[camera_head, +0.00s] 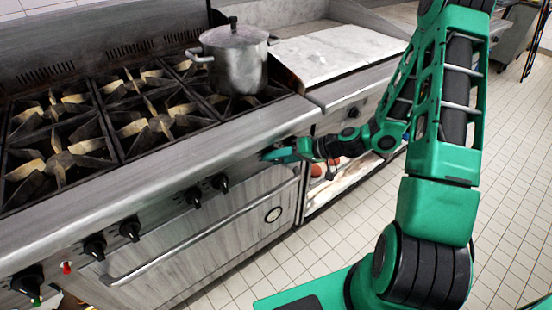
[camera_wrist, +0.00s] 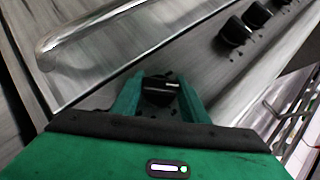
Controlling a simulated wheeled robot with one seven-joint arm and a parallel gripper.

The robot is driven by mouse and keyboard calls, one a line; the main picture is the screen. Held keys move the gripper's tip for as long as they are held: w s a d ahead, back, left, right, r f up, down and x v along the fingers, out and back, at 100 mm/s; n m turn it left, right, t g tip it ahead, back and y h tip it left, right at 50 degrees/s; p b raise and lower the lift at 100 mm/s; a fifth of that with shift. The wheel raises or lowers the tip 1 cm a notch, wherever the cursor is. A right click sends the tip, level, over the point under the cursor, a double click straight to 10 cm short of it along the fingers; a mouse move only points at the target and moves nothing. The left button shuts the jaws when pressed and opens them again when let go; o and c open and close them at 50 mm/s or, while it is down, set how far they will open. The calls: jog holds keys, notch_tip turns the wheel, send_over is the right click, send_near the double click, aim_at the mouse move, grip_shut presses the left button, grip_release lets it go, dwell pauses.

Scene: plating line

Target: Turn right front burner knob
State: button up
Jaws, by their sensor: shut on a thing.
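My gripper (camera_head: 270,154) reaches the steel front panel of the stove near its right end, in the head view. In the wrist view the green fingers of my gripper (camera_wrist: 160,90) stand on both sides of a black knob (camera_wrist: 157,84) and are shut on it. The knob has a pale mark on its face. In the head view this knob is hidden by my gripper. The stove's burner grates (camera_head: 150,118) fill the cooktop above the panel.
More black knobs sit along the panel, including a pair (camera_head: 220,183) left of my gripper. The oven handle (camera_head: 190,236) runs below them. The tiled floor in front is clear.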

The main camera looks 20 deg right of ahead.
jog(key=shift+d+f, duration=0.1)
jog(key=shift+f, duration=0.05)
jog(key=o, duration=1)
jog(key=v, duration=1)
jog(key=shift+s+d+r, duration=0.15)
jog(key=shift+d+r, duration=0.1)
